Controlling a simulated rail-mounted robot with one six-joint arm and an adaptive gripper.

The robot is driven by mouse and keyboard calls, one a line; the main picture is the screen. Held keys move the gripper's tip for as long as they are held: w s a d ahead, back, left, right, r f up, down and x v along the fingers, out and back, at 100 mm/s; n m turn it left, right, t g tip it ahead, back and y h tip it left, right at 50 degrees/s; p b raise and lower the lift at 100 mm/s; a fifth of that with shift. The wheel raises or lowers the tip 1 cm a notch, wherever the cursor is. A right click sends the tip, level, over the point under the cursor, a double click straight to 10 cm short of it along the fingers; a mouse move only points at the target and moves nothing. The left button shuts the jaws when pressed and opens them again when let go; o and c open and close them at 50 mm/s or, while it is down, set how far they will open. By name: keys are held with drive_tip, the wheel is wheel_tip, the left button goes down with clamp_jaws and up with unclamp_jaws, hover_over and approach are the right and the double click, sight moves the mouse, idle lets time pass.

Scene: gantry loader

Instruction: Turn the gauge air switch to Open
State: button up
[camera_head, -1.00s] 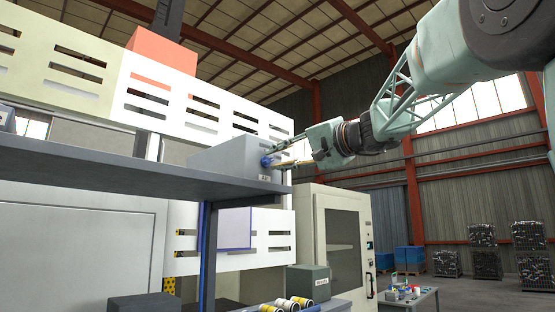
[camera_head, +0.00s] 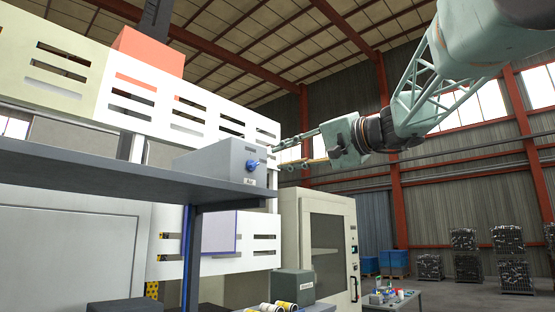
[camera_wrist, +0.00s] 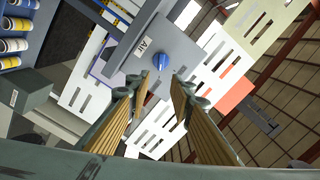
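The gauge air switch is a blue knob (camera_head: 251,166) on the front face of a grey box (camera_head: 215,163) with an "Air" label below the knob. The box sits at the end of a grey shelf. In the wrist view the knob (camera_wrist: 160,63) lies just beyond the fingertips, close to the middle of the gap. Its grip ridge looks slanted in that view, but I cannot read an Open or Closed mark. My gripper (camera_head: 281,157) is open and empty, facing the knob from the right and apart from it. Its two fingers also show in the wrist view (camera_wrist: 164,84).
The grey shelf (camera_head: 90,168) runs left from the box. White slotted panels (camera_head: 190,115) stand behind it. A grey-green box (camera_head: 293,286) and several cans are below. A pale cabinet (camera_head: 290,215) stands behind. The air right of the knob is clear apart from my arm.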

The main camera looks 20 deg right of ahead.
drive_tip(key=shift+v, duration=1.55)
drive_tip(key=s+a+f+n+g+h, duration=0.1)
drive_tip(key=s+a+f+n+g, duration=0.25)
drive_tip(key=f, duration=0.65)
drive_tip(key=s+a+f+g+p, duration=0.1)
drive_tip(key=s+a+f+g, duration=0.1)
drive_tip(key=s+a+f, duration=0.45)
drive_tip(key=s+a+f+n+g+h, duration=0.1)
drive_tip(key=s+a+f+g, duration=0.15)
drive_tip(key=a+f, duration=0.65)
drive_tip(key=s+d+f+g+h, duration=0.1)
drive_tip(key=s+d+f+h, duration=0.2)
drive_tip(key=s+f, duration=1.3)
drive_tip(key=s+d+f+n+g+h+b, duration=0.1)
drive_tip(key=s+d+f+h, duration=0.3)
drive_tip(key=s+f, duration=1.3)
drive_tip(key=d+g, duration=0.1)
drive_tip(key=d, duration=0.3)
drive_tip(key=shift+d+g, duration=0.25)
drive_tip(key=shift+g, duration=0.05)
drive_tip(key=shift+w+n, duration=0.2)
drive_tip(key=shift+n, duration=0.05)
